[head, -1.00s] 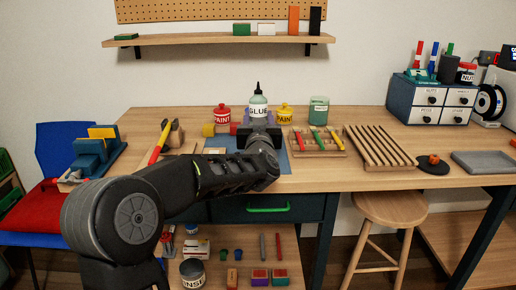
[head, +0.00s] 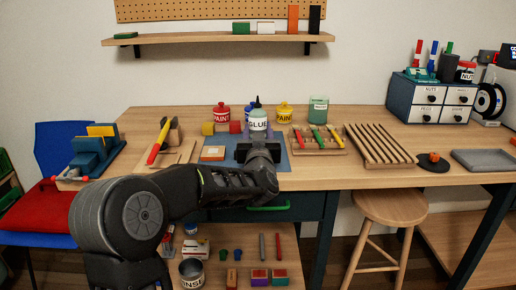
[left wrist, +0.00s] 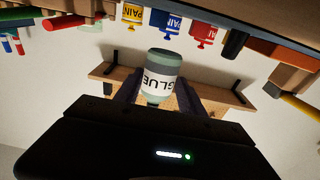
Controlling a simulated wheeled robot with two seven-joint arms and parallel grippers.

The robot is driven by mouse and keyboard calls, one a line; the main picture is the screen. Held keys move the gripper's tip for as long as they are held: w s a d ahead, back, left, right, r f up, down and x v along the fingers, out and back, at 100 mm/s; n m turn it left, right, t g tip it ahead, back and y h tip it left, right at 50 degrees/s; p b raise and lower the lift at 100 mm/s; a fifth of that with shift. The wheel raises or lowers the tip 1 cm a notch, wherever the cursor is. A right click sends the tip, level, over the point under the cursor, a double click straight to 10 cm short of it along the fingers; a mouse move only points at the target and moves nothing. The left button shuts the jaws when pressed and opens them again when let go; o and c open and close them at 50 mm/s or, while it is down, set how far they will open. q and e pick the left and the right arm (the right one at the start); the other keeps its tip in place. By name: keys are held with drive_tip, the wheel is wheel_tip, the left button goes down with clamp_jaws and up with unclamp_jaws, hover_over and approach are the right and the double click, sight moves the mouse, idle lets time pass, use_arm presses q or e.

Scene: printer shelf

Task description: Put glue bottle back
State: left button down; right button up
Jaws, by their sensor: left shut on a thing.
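The glue bottle (head: 258,123) is pale green with a white GLUE label and a dark pointed nozzle. It is upright over the blue mat (head: 222,163) on the workbench. My left gripper (head: 258,139) is shut on it from the near side and partly hides its lower body. The left wrist view is upside down and shows the bottle (left wrist: 162,72) between the two fingers. The bottle's base looks clear of the bench there. My right gripper is not in view.
Behind the bottle stand red (head: 221,114), blue (head: 249,111) and yellow (head: 284,114) paint containers and a green jar (head: 318,109). A tool rack (head: 317,151) and a slatted rack (head: 378,146) lie to the right. A wall shelf (head: 205,38) hangs above.

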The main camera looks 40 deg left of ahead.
use_arm(q)
drive_tip(key=shift+f+b, duration=0.6)
drive_tip(key=shift+f, duration=1.85)
drive_tip(key=shift+f, duration=0.1)
drive_tip(key=c, duration=1)
unclamp_jaws()
drive_tip(key=shift+o, duration=0.2)
drive_tip(key=v, duration=1.2)
